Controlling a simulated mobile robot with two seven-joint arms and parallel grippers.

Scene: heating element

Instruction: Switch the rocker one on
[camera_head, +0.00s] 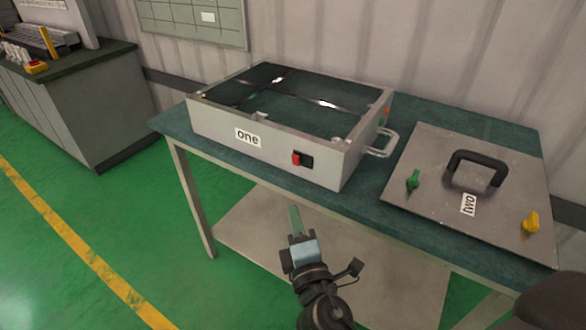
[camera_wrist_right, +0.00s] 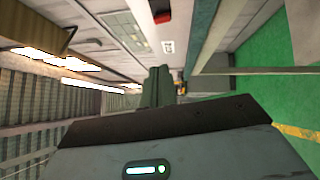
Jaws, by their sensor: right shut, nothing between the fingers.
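The grey open-topped box labelled "one" (camera_head: 215,125) stands on the table. Its rocker switch (camera_head: 302,160), part red and part black, sits on the front wall, right of the label. My right gripper (camera_head: 294,212) is shut and empty, in front of and below the rocker, apart from the box. In the right wrist view its closed fingers (camera_wrist_right: 158,80) point away from the camera. A red patch that looks like the rocker (camera_wrist_right: 161,14) shows at the top edge there. My left gripper is not in view.
The green-topped table (camera_head: 180,122) also carries a lid labelled "two" (camera_head: 440,170), with a black handle (camera_head: 475,168), a green knob (camera_head: 414,179) and a yellow knob (camera_head: 531,222). A metal side handle (camera_head: 383,143) sticks out from the box. The floor left of the table is clear.

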